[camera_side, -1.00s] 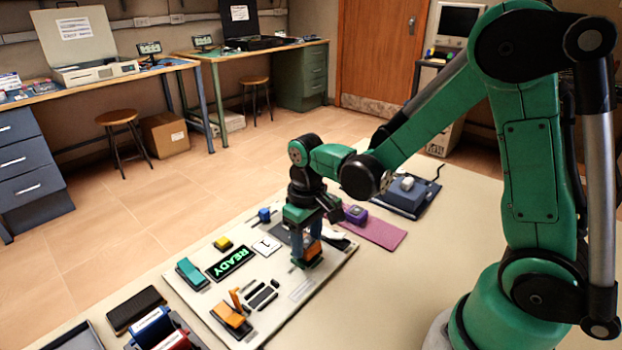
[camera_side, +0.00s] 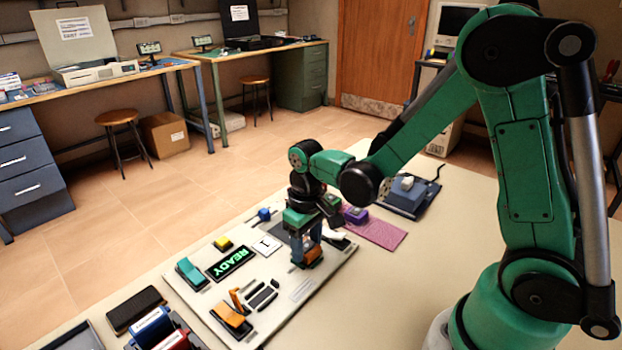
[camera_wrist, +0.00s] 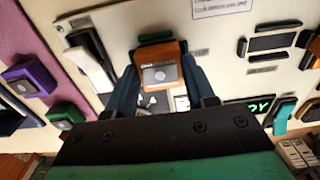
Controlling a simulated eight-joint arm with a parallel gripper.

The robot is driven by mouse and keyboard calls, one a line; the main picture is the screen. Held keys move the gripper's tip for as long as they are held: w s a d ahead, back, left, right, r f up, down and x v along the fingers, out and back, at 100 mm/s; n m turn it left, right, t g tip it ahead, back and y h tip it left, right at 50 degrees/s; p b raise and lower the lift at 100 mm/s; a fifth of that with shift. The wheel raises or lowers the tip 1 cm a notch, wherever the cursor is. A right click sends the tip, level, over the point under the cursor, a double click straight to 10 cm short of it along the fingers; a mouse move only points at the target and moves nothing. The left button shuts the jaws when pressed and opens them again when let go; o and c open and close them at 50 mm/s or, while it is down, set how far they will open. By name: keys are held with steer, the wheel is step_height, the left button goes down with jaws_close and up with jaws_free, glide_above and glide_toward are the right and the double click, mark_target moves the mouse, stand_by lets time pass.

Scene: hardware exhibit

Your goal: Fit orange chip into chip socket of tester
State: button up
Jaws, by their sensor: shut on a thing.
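The orange chip (camera_wrist: 160,66) is between the two blue fingers of my gripper (camera_wrist: 161,82) in the wrist view. It has a grey label on its face. In the side view the chip (camera_side: 313,253) is partly hidden by my gripper (camera_side: 306,258), which points down low over the right part of the pale tester board (camera_side: 290,311). A dark edge (camera_wrist: 155,37) shows just beyond the chip in the wrist view. The chip socket is not clearly visible, and I cannot tell whether the chip is seated in it.
The board carries a green READY display (camera_side: 231,263), a teal lever (camera_side: 192,273), an orange lever part (camera_side: 231,319) and several dark slots. A purple block (camera_side: 355,214) stands on a purple mat (camera_side: 382,237) behind the board. Bare table lies to the board's right.

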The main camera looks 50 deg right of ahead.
steer(key=shift+f, duration=0.15)
steer(key=o, duration=1.4)
steer(key=shift+c, duration=0.2)
steer(key=shift+r, duration=3.75)
steer(key=s+a+r+t, duration=0.1)
steer(key=s+r+t, duration=0.3)
steer(key=t, duration=0.3)
steer(key=shift+s+r, duration=0.15)
steer(key=shift+r, duration=0.05)
